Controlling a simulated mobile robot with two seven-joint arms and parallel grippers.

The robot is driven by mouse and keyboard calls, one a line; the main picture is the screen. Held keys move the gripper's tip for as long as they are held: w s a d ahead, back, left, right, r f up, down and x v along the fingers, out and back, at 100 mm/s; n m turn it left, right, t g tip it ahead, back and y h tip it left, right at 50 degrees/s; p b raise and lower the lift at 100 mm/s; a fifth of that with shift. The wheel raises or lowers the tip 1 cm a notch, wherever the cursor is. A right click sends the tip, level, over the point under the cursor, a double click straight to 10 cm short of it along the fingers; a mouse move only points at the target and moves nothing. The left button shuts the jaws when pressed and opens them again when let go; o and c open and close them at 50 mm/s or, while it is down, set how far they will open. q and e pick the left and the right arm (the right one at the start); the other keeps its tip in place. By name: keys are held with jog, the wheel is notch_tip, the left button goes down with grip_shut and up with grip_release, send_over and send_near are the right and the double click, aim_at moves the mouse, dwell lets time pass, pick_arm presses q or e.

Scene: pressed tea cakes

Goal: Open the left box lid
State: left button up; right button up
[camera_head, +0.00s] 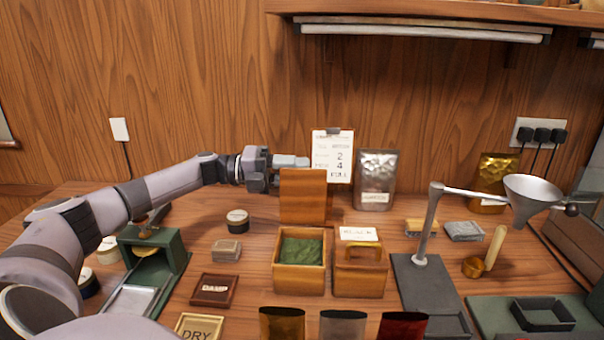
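The left wooden box (300,279) stands on the table with green tea leaves (302,251) showing inside. Its lid (303,196) is up, standing upright at the box's back edge. My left gripper (290,161) reaches in from the left, level, at the lid's top edge. The fingertips look close to the lid, but I cannot tell whether they touch it or how far apart they are. The right wooden box (358,283) has its lid down, with a handle on top and a labelled card (358,234) at its back. My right gripper is not in view.
A clipboard (333,157) and a silver pouch (376,180) stand behind the boxes. A funnel stand (428,224) is at right. Several pouches stand in front.

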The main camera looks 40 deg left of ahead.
pick_arm(q)
jog(key=b+v, duration=0.1)
jog(key=v, duration=0.4)
jog(key=shift+s+a, duration=0.25)
jog(key=shift+a, duration=0.05)
dwell(0.4)
